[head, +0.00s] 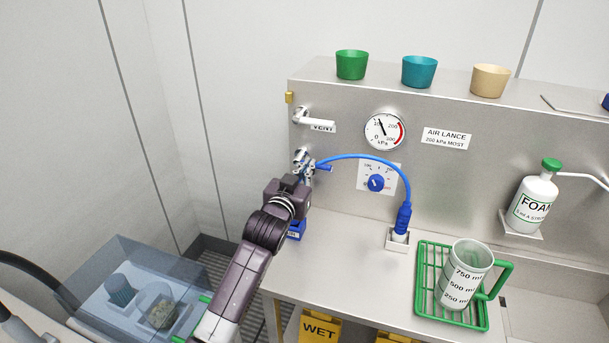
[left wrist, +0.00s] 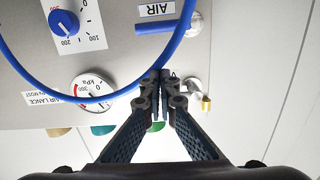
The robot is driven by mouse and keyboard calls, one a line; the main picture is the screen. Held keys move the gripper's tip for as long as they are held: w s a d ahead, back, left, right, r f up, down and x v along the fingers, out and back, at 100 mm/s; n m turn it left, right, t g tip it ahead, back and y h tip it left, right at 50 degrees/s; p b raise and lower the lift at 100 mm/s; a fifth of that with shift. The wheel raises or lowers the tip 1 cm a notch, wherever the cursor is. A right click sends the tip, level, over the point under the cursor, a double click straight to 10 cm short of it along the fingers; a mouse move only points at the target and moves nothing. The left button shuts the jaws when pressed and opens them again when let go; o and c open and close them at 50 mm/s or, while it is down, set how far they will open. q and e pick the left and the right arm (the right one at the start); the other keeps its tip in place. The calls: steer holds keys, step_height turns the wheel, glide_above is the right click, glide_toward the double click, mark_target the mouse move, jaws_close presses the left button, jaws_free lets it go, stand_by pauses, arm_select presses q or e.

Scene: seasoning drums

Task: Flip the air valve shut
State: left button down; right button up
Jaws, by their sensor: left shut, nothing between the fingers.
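The air valve has a blue lever handle (head: 323,168) on the steel panel, just right of my left gripper. In the head view the lever points right, roughly level. The left wrist view, which is upside down, shows the blue lever (left wrist: 162,27), its silver hub (left wrist: 194,24) and the AIR label (left wrist: 157,9). My left gripper (head: 302,158) is shut and empty, in front of the panel near the valve. Its closed fingertips (left wrist: 160,75) appear apart from the lever in the wrist view. The gripper partly hides the valve body in the head view. My right gripper is not in view.
A blue hose (head: 365,157) arches from beside the valve to the lance (head: 403,217). The silver vent lever (head: 318,121) sits above. A pressure gauge (head: 385,131) and blue knob (head: 376,183) are to the right. A jug (head: 465,275) stands on a green rack (head: 425,300).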

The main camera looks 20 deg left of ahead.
arm_select(q)
steer(key=shift+s+a+r, duration=0.1)
steer(key=shift+s, duration=1.3)
